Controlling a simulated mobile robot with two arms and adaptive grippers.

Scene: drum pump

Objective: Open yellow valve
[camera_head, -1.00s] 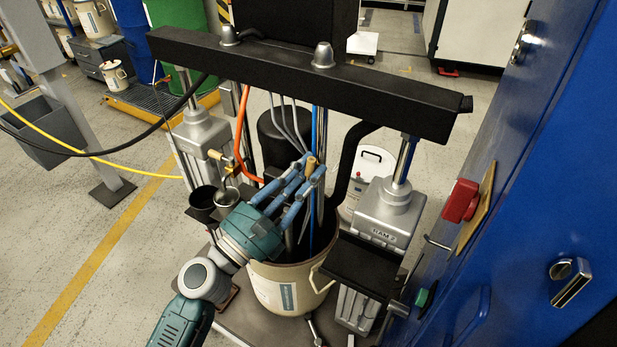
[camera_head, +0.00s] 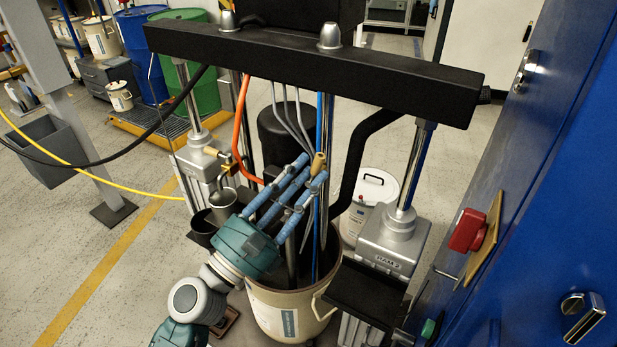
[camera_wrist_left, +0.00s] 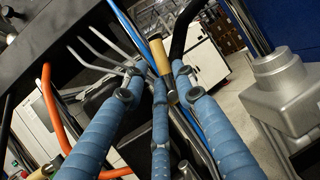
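A tan-yellow cylindrical handle (camera_head: 318,165), probably the yellow valve, stands among the pipes above the drum. It also shows in the left wrist view (camera_wrist_left: 162,55), upright and slightly tilted. My left gripper (camera_head: 309,172) has its blue fingers stretched up to the handle. The fingers are spread, with the handle close to their tips; I cannot tell whether they touch it. In the wrist view the left gripper (camera_wrist_left: 157,77) has a finger on each side and one in the middle. A small brass-yellow fitting (camera_head: 225,172) sits by the left post. My right gripper is not in view.
The open beige drum (camera_head: 285,312) stands below the gripper. A black crossbeam (camera_head: 300,62) runs overhead. An orange hose (camera_head: 240,130) and blue pipe (camera_head: 322,130) are close to the fingers. A blue cabinet (camera_head: 560,150) bounds the right side.

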